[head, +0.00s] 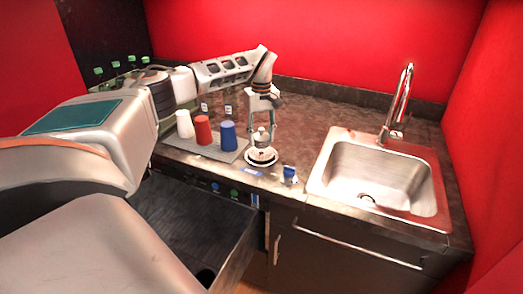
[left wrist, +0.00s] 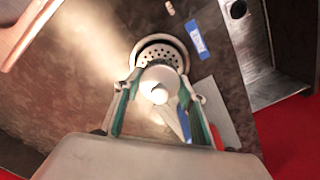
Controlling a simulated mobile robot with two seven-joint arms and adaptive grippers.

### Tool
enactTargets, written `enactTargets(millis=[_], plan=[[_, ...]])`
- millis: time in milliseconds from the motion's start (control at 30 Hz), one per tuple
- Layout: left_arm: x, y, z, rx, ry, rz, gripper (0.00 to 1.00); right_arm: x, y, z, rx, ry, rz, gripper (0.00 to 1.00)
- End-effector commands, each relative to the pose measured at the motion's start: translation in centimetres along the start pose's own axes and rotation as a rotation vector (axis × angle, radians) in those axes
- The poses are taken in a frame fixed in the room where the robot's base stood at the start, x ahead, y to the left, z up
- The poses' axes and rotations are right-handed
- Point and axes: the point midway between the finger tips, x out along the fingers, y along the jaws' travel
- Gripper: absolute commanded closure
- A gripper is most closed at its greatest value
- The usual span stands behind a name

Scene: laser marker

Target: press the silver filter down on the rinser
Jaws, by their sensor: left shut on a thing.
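The silver filter (head: 262,138) is between the fingers of my left gripper (head: 263,122), directly over the round rinser (head: 262,156) at the counter's front. The left wrist view shows the filter (left wrist: 158,82) pale and rounded between the two green-lined fingers (left wrist: 158,98), which are shut on it. The perforated plate of the rinser (left wrist: 160,50) shows just past the filter. The filter looks roughly upright and very close to the plate; whether they touch I cannot tell. My right gripper is not in view.
White (head: 184,124), red (head: 203,130) and blue (head: 228,135) cups stand on a grey mat (head: 222,154) left of the rinser. A small blue-and-white item (head: 290,173) is to the right. A steel sink (head: 375,165) with a tall faucet (head: 399,100) is farther right. A drawer stands open below left.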

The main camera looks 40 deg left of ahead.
Motion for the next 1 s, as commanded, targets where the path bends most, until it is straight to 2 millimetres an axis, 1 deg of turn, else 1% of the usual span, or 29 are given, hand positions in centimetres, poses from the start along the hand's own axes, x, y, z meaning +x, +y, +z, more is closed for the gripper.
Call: enactTargets(millis=[233, 600, 800, 1000], plan=[[-1.6, 0.0, 0.0, 0.001, 0.001, 0.001, 0.82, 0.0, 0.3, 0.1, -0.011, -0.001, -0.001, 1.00], [-4.0, 0.1, 0.0, 0.000, 0.000, 0.001, 0.82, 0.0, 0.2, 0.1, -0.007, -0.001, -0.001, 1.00], [-4.5, 0.0, 0.0, 0.000, -0.001, 0.000, 0.82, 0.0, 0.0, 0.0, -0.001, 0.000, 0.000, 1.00], [-4.5, 0.0, 0.0, 0.001, 0.000, 0.000, 0.82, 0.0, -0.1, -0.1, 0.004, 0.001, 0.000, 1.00]])
